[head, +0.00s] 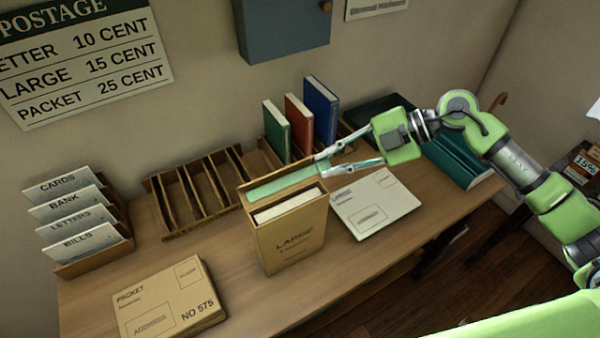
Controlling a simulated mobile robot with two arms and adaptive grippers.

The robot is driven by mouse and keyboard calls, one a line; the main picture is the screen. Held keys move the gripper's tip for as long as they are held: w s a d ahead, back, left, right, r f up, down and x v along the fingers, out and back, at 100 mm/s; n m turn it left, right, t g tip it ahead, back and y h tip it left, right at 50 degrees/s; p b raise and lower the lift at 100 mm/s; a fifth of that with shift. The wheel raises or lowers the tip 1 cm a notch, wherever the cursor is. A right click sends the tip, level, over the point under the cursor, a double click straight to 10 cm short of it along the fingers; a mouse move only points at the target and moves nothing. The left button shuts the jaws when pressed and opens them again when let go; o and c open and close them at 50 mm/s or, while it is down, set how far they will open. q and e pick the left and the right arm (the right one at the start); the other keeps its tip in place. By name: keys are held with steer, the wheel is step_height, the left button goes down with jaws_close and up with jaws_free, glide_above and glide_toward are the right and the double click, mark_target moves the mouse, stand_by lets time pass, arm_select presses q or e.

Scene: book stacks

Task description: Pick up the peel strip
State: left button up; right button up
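The peel strip (283,184) is a pale green band lying along the open top flap of the tan envelope marked LARGE (292,236). The envelope stands upright near the middle of the desk, with white contents showing at its top. My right gripper (320,165) reaches in from the right. Its two fingers are apart, with their tips at the strip's right end. I cannot tell whether they touch the strip. My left gripper is not in view.
A packet (170,300) lies at the front left of the desk (225,262). A white envelope (375,203) lies to the right. A letter rack (88,235), an empty slotted wooden rack (195,190) and upright books (298,125) stand along the back.

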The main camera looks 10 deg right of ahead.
steer(key=shift+r, duration=0.1)
steer(key=shift+r, duration=0.15)
steer(key=s+d+r, duration=0.2)
steer(key=s+r, duration=1.1)
steer(key=r, duration=0.5)
steer(key=shift+s+d+r, duration=0.2)
steer(key=shift+s+r, duration=0.05)
steer(key=shift+s, duration=0.15)
stand_by(0.8)
stand_by(0.4)
